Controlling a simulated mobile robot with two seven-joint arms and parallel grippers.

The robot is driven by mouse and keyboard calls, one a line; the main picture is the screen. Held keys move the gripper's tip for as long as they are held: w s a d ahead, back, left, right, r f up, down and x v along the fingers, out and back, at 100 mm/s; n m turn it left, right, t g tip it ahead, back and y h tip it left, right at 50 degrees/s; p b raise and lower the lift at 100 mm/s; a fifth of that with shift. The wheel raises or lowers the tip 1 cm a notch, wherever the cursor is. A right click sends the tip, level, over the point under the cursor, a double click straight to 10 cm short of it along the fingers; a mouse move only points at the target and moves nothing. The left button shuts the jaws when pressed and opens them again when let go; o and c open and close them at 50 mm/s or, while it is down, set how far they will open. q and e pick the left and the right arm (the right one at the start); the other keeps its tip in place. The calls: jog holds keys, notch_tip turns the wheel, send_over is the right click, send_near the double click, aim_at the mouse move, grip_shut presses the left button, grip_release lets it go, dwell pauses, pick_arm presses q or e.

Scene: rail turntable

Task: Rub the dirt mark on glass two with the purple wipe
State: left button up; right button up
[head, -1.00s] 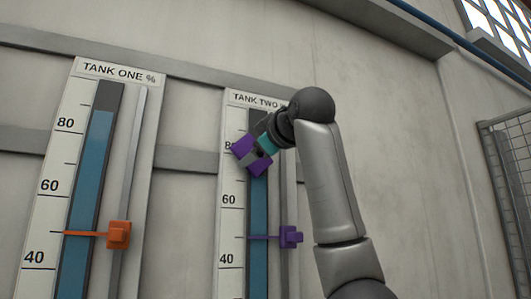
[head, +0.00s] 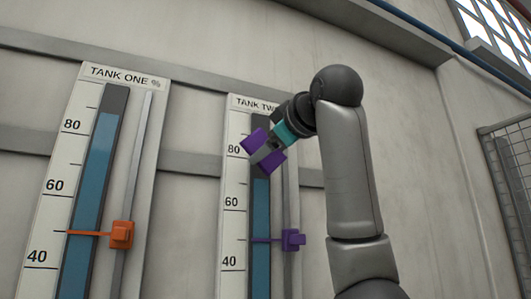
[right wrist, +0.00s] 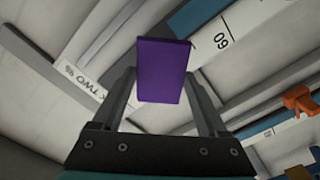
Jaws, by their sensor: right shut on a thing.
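My right gripper (head: 266,152) is in front of the upper part of glass two (head: 261,210), the upright gauge tube on the TANK TWO board. It is shut on the purple wipe (head: 254,141), whose two ends stick out on either side of the fingers. In the right wrist view the wipe (right wrist: 162,70) sits between both fingers (right wrist: 162,88). I cannot tell whether the wipe touches the glass. No dirt mark is visible; the wipe and gripper cover part of the tube. Blue fluid shows below the wipe. My left gripper is not in view.
A purple slider (head: 293,240) with a thin pointer sits lower on the TANK TWO board. The TANK ONE board (head: 125,76) stands to the left, with an orange slider (head: 121,235). Grey rails (head: 190,166) cross the wall behind. A wire mesh panel (head: 510,185) is at far right.

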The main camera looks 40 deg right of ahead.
jog(key=shift+s, duration=0.15)
jog(key=v, duration=0.2)
jog(key=shift+s+a+b, duration=0.15)
jog(key=shift+s+b, duration=0.25)
